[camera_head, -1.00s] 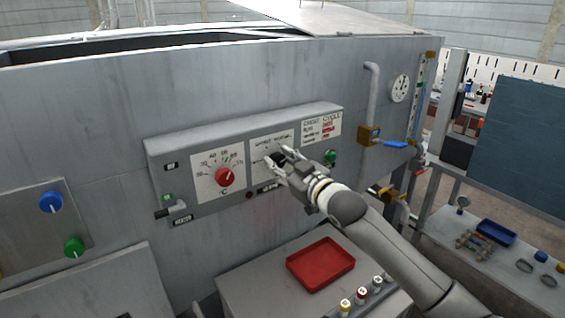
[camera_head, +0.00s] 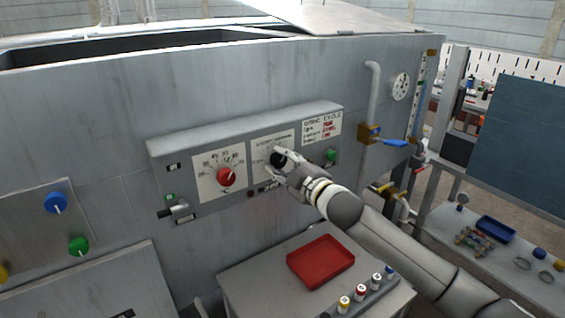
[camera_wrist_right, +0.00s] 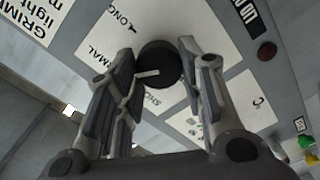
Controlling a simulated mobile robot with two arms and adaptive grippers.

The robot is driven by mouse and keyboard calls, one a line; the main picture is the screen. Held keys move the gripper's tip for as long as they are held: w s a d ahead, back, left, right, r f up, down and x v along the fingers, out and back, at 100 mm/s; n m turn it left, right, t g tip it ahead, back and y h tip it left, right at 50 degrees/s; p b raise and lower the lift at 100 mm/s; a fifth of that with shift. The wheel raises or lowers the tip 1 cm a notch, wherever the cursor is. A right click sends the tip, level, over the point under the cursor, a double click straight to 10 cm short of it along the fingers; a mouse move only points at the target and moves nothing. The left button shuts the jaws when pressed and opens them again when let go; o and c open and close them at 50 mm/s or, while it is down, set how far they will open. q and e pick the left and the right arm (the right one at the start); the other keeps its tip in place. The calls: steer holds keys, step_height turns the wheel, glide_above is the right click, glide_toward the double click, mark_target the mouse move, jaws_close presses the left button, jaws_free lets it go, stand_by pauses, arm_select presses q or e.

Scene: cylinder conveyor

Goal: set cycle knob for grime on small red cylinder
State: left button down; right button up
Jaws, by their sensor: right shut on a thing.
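The black cycle knob (camera_head: 277,159) sits on a white dial plate on the grey control panel. My right gripper (camera_head: 280,162) is shut on it, with a finger on either side. In the right wrist view the knob (camera_wrist_right: 160,60) lies between the fingertips (camera_wrist_right: 157,52). Its white pointer line points left, between lettering ending in "MAL" and lettering starting "SHO"; "LONG" is above. A grime and cycle chart (camera_head: 321,129) is right of the dial, its print too small to read fully. I cannot pick out the small red cylinder with certainty. My left gripper is out of view.
A red temperature knob (camera_head: 226,176) is left of the black knob, a green button (camera_head: 331,154) right of it. Below stand a red tray (camera_head: 320,262) and a rack of several colour-topped vials (camera_head: 360,291). A pipe with a blue-handled valve (camera_head: 389,142) is at right.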

stand_by(0.5)
steer(key=o, duration=1)
steer(key=shift+o, duration=0.2)
steer(key=v, duration=1.2)
